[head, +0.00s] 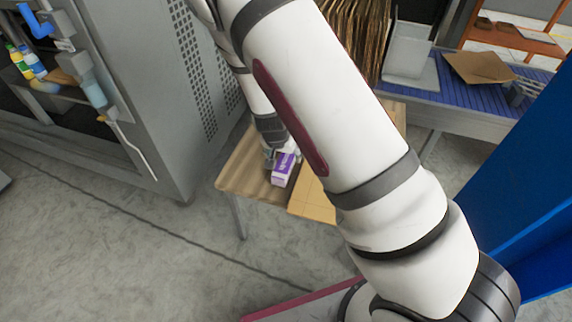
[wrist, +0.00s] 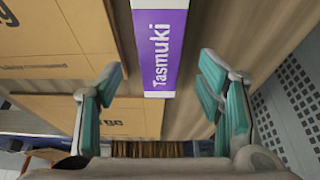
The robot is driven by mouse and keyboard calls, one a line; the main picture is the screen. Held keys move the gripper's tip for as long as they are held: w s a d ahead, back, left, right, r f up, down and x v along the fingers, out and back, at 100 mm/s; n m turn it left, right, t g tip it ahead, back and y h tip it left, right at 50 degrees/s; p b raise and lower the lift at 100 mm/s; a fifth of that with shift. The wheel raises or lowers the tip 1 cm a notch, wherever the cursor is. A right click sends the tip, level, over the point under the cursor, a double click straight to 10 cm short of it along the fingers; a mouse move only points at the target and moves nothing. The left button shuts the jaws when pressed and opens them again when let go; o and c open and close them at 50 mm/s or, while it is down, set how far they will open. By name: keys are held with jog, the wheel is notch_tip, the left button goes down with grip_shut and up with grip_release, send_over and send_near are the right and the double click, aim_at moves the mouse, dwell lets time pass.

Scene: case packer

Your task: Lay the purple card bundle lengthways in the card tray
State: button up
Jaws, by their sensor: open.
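The purple card bundle (head: 285,168), with white ends and the word "Tasmuki", lies on a wooden table (head: 240,170). It also shows in the wrist view (wrist: 160,45), where its near end lies between my fingers and its far end runs out of the frame. My gripper (wrist: 160,70) is open, with one teal-padded finger on each side of the bundle and a visible gap to both. In the head view my gripper (head: 271,156) is beside the bundle, partly hidden by my arm. I cannot clearly identify the card tray in either view.
Flat brown cardboard (head: 312,204) lies right of the bundle; printed cardboard (wrist: 45,40) shows left of it in the wrist view. A stack of brown sheets (head: 355,35) stands behind. A grey machine cabinet (head: 165,110) is left, a blue roller conveyor (head: 440,92) right.

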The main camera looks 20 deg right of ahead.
aim_at(286, 159)
jog(key=b+x, duration=0.2)
jog(key=x, duration=0.2)
jog(key=shift+w+f, duration=0.1)
jog(key=shift+f, duration=0.3)
jog(key=shift+r, duration=0.1)
grip_shut()
